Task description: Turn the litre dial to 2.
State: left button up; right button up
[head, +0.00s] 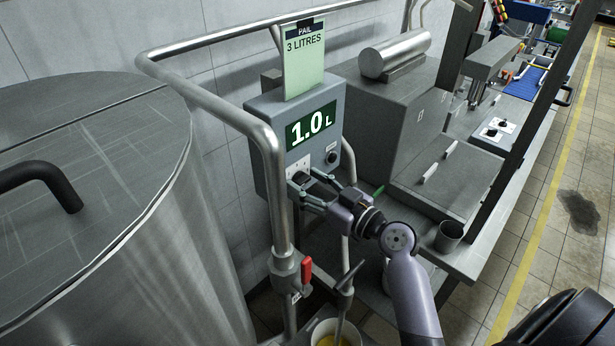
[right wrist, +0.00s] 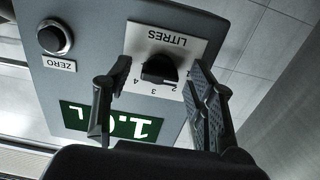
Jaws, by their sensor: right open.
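The litre dial (right wrist: 160,70) is a black knob on a white plate marked LITRES, seen upside down in the right wrist view. Its figures 2, 3 and 4 show; I cannot tell exactly where it points. In the head view its plate (head: 299,166) is partly hidden by my right gripper (head: 305,181). My right gripper also shows in the right wrist view (right wrist: 159,76), open, with one finger on each side of the dial. I cannot tell whether either finger touches it. The green display (head: 311,126) on the grey box reads 1.0 L. My left gripper is not in view.
A card (head: 304,58) above the box reads PAIL 3 LITRES. A round ZERO button (right wrist: 54,37) is beside the dial. A bent steel pipe (head: 222,110) passes left of the box. A red valve handle (head: 306,271) and a pail (head: 319,334) with yellow contents are below.

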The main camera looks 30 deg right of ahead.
jog(key=shift+w, duration=0.2)
jog(key=c, duration=1.1)
jog(key=shift+c, duration=0.2)
jog(key=shift+m, duration=0.4)
jog(key=m, duration=0.2)
jog(key=shift+m, duration=0.4)
jog(key=m, duration=0.5)
jog(key=shift+r+p, duration=0.1)
jog(key=shift+p, duration=0.3)
